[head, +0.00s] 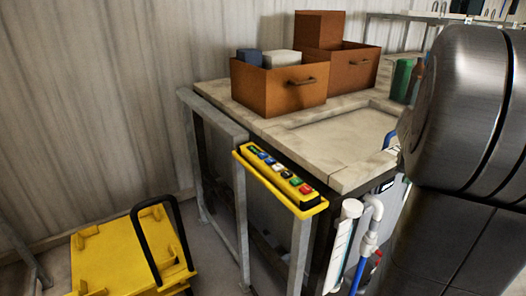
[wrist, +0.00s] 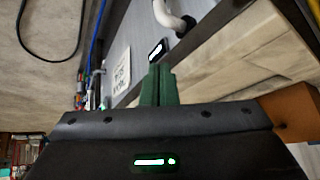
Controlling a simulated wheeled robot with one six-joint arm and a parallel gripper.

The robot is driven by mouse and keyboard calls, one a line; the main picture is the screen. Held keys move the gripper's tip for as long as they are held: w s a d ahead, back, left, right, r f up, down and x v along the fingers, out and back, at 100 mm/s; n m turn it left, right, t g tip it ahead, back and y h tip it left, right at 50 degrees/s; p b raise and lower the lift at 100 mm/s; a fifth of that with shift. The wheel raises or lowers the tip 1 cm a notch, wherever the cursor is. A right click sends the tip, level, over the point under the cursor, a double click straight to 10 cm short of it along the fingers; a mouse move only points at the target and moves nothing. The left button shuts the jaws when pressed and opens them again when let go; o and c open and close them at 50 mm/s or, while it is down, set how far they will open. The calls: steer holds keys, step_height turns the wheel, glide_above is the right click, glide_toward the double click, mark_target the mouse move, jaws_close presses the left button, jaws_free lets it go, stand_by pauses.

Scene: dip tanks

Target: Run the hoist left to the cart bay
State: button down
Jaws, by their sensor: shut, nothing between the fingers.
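A yellow control box (head: 280,180) with a row of coloured buttons sits on a grey rail in front of the tank bench in the head view. A yellow cart (head: 115,255) with a black handle stands on the floor at the lower left. My gripper (wrist: 158,82) shows in the wrist view as two green fingers, closed together and empty. The fingers appear apart from the bench front. My gripper does not show in the head view, where my arm fills the right side. I see no hoist in either view.
Brown boxes (head: 280,84) stand on the bench top (head: 345,135). A white pipe (head: 369,230) and a blue hose run down the bench front. A grey rail frame (head: 240,205) stands at the bench's left end. Bare floor lies between the cart and the frame.

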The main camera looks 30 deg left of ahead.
steer(key=s+d+r+m+h+p, duration=0.1)
steer(key=d+h, duration=0.3)
steer(key=d, duration=1.2)
steer(key=s+d+r+m+h+p, duration=0.1)
steer(key=s+d+r+h+p, duration=0.1)
steer(key=d, duration=1.5)
step_height(320, 180, up, 2)
steer(key=s+h, duration=0.1)
steer(key=h, duration=0.1)
steer(key=shift+d+h, duration=0.2)
steer(key=shift+h, duration=0.2)
steer(key=shift+w+a+r, duration=0.1)
steer(key=shift+w, duration=0.05)
